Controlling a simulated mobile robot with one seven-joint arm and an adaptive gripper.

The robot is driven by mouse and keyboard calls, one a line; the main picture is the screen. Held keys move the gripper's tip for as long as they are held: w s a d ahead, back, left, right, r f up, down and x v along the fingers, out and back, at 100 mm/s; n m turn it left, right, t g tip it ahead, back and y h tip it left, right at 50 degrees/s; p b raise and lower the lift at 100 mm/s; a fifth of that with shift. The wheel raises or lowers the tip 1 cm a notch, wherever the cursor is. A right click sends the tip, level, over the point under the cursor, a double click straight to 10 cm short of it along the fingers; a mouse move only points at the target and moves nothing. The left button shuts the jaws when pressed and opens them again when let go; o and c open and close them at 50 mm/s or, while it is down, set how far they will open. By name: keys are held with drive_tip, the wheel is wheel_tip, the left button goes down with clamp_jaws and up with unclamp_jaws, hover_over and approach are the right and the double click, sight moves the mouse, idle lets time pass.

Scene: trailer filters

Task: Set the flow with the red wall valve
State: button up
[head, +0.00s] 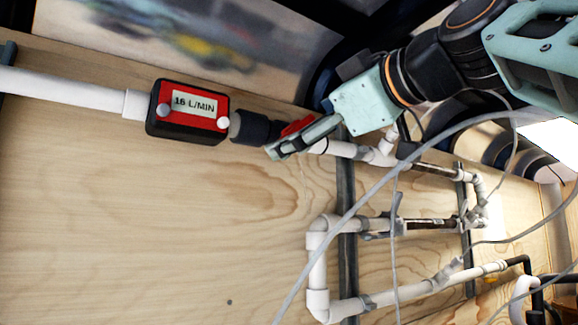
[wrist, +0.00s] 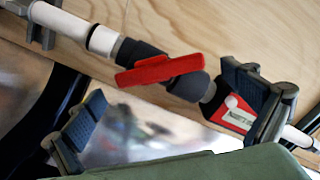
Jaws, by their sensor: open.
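The red wall valve has a flat red lever (wrist: 160,70) on a dark grey body (wrist: 138,52), set in a white pipe on the wooden wall. In the wrist view the lever lies at an angle to the pipe. In the head view a bit of the red lever (head: 298,126) shows behind my gripper (head: 284,143); the rest is hidden. The wrist view shows my gripper (wrist: 166,90) open, one finger on each side of the lever, with no clear contact. A red and black flow meter (head: 188,110) left of the valve reads 16 L/MIN.
More white pipes (head: 318,270) with other fittings run on the wall below and right. Loose grey cables (head: 345,215) hang in front of them. A dark frame with a blurred picture (head: 200,35) lies above. The lower left wall is bare.

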drive_tip(key=v, duration=0.9)
drive_tip(key=w+f+m+g+h+p, duration=0.2)
drive_tip(key=f+m+h, duration=0.15)
drive_tip(key=f, duration=1.05)
drive_tip(key=w+f+m+g+h+p, duration=0.1)
drive_tip(key=f+m+g+h+p, duration=0.3)
drive_tip(key=f, duration=0.9)
drive_tip(key=s+d+f+m+g, duration=0.1)
drive_tip(key=s+d+f+m, duration=0.1)
drive_tip(key=f, duration=0.6)
drive_tip(key=s+d+f+m+g+h+p, duration=0.1)
drive_tip(key=s+d+f+m, duration=0.1)
drive_tip(key=f, duration=0.6)
drive_tip(key=s+d+f+m+g+h, duration=0.1)
drive_tip(key=s+f+m, duration=0.2)
drive_tip(key=f, duration=0.6)
drive_tip(key=s, duration=0.2)
drive_tip(key=shift+s+d+m, duration=0.35)
drive_tip(key=shift+d, duration=0.05)
drive_tip(key=shift+h, duration=0.25)
